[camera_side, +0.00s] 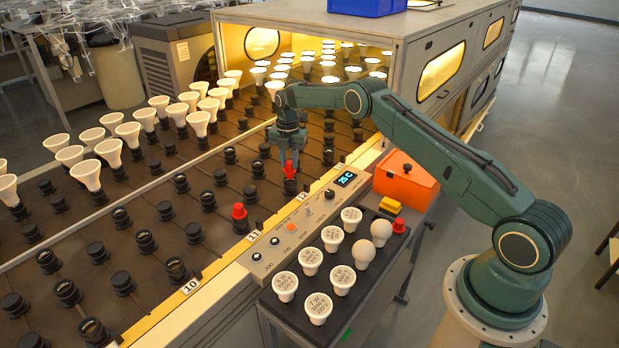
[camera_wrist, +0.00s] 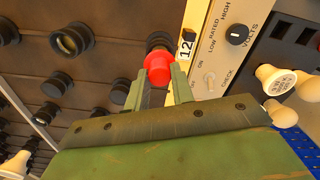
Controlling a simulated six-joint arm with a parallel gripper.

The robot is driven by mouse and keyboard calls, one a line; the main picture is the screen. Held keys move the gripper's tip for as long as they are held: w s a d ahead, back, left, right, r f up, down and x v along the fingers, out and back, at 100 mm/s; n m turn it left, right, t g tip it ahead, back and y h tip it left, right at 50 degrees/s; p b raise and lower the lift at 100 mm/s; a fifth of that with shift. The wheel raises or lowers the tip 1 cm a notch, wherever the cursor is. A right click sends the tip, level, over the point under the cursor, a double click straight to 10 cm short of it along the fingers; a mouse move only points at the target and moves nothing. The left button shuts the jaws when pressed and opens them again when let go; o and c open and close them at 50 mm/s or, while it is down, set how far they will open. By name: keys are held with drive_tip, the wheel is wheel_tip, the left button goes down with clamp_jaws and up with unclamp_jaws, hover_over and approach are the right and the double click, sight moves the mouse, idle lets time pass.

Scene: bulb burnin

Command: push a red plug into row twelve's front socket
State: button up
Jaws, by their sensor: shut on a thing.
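My gripper (camera_side: 287,156) points down over the near end of row twelve, shut on a red plug (camera_side: 290,171). The plug is right above the black front socket (camera_side: 290,187) beside the "12" label (camera_side: 303,195). I cannot tell whether it is touching or partly seated. In the wrist view the red plug (camera_wrist: 158,68) is between the fingertips of my gripper (camera_wrist: 160,76), with the dark socket (camera_wrist: 160,42) partly hidden behind it and the "12" label (camera_wrist: 187,46) to its right.
Another red plug (camera_side: 240,212) sits in row eleven's front socket. A third red plug (camera_side: 399,226) is on the dark bulb tray (camera_side: 349,303). The control panel (camera_side: 300,228) borders the rack's front edge. An orange box (camera_side: 405,183) stands right. White bulbs (camera_side: 198,122) fill sockets farther back.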

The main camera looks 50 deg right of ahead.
sight(289, 162)
drive_tip(key=shift+f, duration=1.25)
drive_tip(key=o, duration=1)
drive_tip(key=shift+o, duration=0.2)
drive_tip(key=shift+r, duration=0.1)
wheel_tip(289, 162, up, 14)
drive_tip(key=shift+f, duration=0.2)
drive_tip(key=shift+r, duration=0.1)
